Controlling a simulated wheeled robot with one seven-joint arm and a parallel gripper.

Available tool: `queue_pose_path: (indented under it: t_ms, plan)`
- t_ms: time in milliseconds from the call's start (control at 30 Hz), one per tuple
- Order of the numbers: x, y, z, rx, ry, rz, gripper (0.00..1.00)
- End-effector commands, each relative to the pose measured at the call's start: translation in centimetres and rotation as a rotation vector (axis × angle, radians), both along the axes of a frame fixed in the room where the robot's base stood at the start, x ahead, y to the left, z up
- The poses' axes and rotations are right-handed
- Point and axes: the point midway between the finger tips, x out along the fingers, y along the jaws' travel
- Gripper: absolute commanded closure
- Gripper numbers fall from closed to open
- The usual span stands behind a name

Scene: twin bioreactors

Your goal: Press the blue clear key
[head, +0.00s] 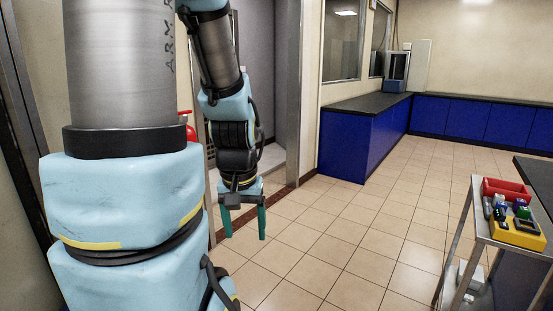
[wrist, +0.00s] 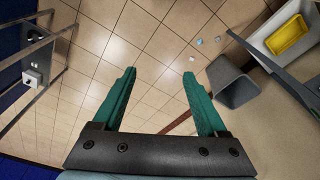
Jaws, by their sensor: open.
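My gripper (head: 244,225) hangs over the tiled floor in the head view, its two teal fingers apart and empty. In the wrist view the gripper (wrist: 160,76) is also open, with only floor tiles between the fingers. I cannot make out a blue clear key for certain in either view. A yellow box (head: 515,235) with small coloured parts on top, some blue and green, sits on the cart at the far right of the head view. It is too small to tell whether these parts are keys. My gripper is well to the left of it.
The metal cart (head: 467,226) also carries a red tray (head: 507,188). A dark-topped counter stands right of it. Blue cabinets (head: 345,146) line the back. The wrist view shows a grey bin (wrist: 233,84) and small scraps (wrist: 198,41) on the floor. The middle floor is clear.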

Motion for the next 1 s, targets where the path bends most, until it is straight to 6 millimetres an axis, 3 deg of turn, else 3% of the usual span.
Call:
queue_pose_path:
  t_ms: [67,633,1000]
  plan:
    - [0.01,-0.02,0.00,0.000,0.000,0.000,0.35]
    - [0.00,-0.03,0.00,0.000,0.001,0.001,0.99]
    - [0.00,-0.03,0.00,0.000,0.001,0.001,1.00]
